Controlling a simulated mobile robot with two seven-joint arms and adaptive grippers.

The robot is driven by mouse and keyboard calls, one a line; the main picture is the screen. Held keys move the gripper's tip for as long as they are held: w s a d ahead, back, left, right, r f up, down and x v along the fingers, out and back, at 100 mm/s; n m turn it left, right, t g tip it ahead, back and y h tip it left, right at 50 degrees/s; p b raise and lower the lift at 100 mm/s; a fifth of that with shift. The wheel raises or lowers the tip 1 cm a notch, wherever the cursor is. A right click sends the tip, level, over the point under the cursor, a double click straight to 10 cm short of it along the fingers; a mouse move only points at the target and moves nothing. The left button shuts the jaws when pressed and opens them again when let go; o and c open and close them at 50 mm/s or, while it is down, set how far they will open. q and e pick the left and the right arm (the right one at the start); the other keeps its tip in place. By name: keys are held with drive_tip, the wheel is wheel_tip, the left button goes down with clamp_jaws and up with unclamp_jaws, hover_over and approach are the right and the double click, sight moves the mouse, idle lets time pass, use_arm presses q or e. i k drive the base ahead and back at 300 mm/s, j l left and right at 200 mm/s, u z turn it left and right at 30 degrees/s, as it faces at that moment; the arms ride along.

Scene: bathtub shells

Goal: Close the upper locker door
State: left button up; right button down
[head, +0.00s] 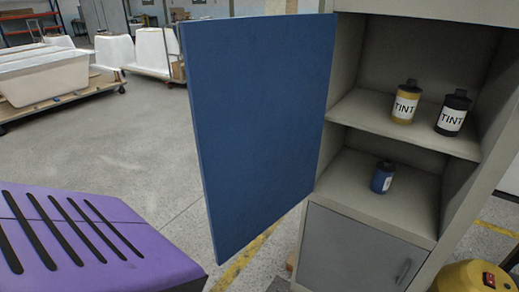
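The upper locker door (258,125) is a flat blue panel. It stands wide open, swung out to the left of the upper compartment, with its right edge beside the locker's left side. The grey-beige locker (390,205) stands at the right, and its upper compartment is open to view. The shelf (385,122) inside holds a yellow TINT bottle (404,103) and a black TINT bottle (452,114). A blue bottle (382,178) stands on the compartment floor below. Neither of my grippers shows in the head view.
The grey lower locker door (350,252) is shut. A yellow, rounded object (470,278) stands at the bottom right beside the locker. White tub shells (42,75) rest on carts at the back left. Bare concrete floor (145,145) lies left of the blue door.

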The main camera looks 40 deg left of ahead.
sight(258, 86)
drive_tip(key=k+j+z, duration=0.1)
drive_tip(key=j, duration=0.25)
drive_tip(key=k+j+z, duration=0.2)
drive_tip(key=k+j, duration=0.2)
drive_tip(key=j, duration=0.2)
drive_tip(key=j+z, duration=0.25)
drive_tip(key=j, duration=0.8)
drive_tip(key=k, duration=0.05)
